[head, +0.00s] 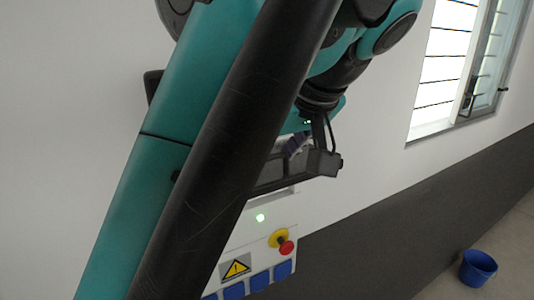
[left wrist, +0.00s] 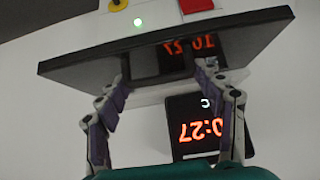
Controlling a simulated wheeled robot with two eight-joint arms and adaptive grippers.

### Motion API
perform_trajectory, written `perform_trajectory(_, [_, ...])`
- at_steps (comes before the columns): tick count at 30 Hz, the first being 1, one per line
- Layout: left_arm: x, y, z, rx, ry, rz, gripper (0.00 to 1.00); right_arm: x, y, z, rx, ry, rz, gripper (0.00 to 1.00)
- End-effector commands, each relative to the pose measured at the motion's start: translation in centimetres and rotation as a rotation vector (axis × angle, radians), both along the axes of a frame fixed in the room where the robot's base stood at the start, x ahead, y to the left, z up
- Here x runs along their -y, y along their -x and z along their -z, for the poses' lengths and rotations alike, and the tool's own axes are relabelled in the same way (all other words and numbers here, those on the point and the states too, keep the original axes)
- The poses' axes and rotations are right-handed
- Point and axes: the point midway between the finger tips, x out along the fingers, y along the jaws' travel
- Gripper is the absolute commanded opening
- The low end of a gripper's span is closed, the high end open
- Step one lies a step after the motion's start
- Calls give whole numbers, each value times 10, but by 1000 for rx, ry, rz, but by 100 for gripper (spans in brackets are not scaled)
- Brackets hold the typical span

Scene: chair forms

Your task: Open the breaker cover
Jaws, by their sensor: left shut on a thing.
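The breaker box (head: 262,235) is a pale wall unit, largely hidden behind my arm in the head view. Its dark cover (left wrist: 262,38) spans the left wrist view as a wide flat panel, tilted out from the box. In the head view the cover (head: 268,180) shows as a dark slab above the green light. My left gripper (left wrist: 163,76) is shut on the cover, with its fingers at the middle of the near edge. The exact contact is partly hidden. My right gripper is not in view.
A red-digit display (left wrist: 195,128) is on the wall near the gripper. The box carries a red and yellow button (head: 285,246), a warning sign (head: 235,268) and blue sockets (head: 259,281). A blue bucket (head: 478,270) stands on the floor right; a window (head: 445,65) is upper right.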

Motion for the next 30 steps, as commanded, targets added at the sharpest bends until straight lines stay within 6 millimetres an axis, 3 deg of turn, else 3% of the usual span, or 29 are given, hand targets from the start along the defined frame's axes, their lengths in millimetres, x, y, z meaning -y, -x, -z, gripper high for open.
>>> perform_trajectory(5, [1,0,1,-1,2,0,16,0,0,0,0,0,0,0])
perform_trajectory(6, [0,0,1,-1,3,-1,70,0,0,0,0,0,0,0])
perform_trajectory(8, [1,0,1,0,2,-1,86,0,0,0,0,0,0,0])
perform_trajectory(9, [0,0,0,0,2,0,89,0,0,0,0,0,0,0])
perform_trajectory(23, [4,4,-7,1,1,0,89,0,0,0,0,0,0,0])
perform_trajectory(30, [34,46,-9,0,0,9,89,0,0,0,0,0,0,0])
